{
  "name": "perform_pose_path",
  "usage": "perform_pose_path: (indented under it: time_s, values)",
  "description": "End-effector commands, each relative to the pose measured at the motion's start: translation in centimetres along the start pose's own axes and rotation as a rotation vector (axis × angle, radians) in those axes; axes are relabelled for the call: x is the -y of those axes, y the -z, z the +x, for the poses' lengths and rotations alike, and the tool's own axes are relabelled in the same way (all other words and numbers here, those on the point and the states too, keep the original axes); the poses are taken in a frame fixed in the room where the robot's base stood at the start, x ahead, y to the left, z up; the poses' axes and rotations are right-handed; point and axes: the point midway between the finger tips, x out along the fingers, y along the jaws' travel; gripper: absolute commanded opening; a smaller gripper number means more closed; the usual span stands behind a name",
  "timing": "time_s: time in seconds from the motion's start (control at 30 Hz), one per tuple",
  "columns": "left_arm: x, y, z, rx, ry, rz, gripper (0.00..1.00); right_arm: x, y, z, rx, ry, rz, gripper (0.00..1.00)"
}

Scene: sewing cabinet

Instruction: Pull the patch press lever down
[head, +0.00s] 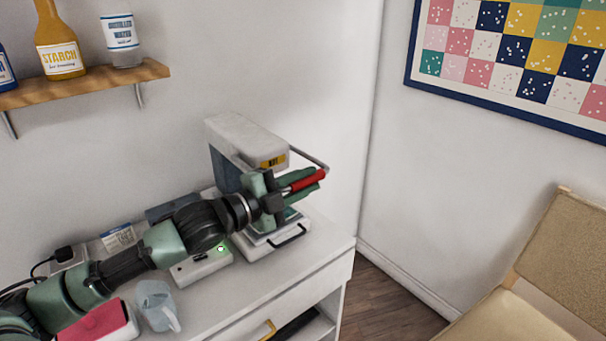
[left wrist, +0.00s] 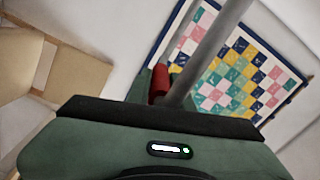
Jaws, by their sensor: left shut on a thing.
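The patch press (head: 240,140) stands on the white cabinet against the wall, its pale upper head above a flat base. Its lever is a grey metal bar with a red grip (head: 308,181). My left gripper (head: 302,182) is shut on the red grip at the right front of the press. In the left wrist view the red grip (left wrist: 160,84) shows just beyond the gripper body, and the grey lever bar (left wrist: 205,55) runs up from there. The fingers are mostly hidden in that view. My right gripper is in neither view.
A pale jug (head: 157,305) and a red pad (head: 95,322) are on the cabinet top (head: 225,290) below my left arm. A shelf (head: 85,86) with bottles hangs at upper left. A tan chair (head: 545,255) stands at right, with bare floor between.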

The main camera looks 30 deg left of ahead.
Motion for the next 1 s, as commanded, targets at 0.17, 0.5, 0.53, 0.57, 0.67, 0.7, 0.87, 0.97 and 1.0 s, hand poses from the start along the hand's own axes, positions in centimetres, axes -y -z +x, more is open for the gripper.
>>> perform_pose_path:
  time_s: [0.17, 0.5, 0.53, 0.57, 0.67, 0.7, 0.87, 0.97, 1.0]
  values:
    - [-1.8, -0.8, 0.0, 0.002, -0.002, 0.086, 0.0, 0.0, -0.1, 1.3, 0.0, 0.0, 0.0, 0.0]
    - [-2.6, -1.2, 0.0, 0.002, 0.001, 0.152, 0.0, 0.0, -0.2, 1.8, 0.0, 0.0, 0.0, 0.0]
    - [-2.6, -1.2, 0.0, 0.002, 0.001, 0.154, 0.0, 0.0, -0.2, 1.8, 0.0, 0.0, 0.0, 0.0]
    - [-2.5, -1.2, 0.0, 0.001, 0.001, 0.155, 0.0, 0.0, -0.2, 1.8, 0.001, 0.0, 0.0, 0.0]
    - [-2.5, -1.2, 0.0, 0.001, 0.002, 0.156, 0.0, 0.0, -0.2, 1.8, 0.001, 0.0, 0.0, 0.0]
    - [-2.5, -1.2, 0.0, 0.001, 0.002, 0.156, 0.0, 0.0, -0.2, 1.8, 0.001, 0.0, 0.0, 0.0]
    - [-2.5, -1.2, 0.0, 0.001, 0.003, 0.156, 0.0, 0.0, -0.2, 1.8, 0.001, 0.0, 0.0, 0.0]
    - [-2.5, -1.2, 0.0, 0.001, 0.003, 0.156, 0.43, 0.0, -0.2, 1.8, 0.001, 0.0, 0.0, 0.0]
    - [-2.5, -1.2, 0.0, 0.001, 0.003, 0.155, 0.43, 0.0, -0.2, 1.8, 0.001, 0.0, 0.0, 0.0]
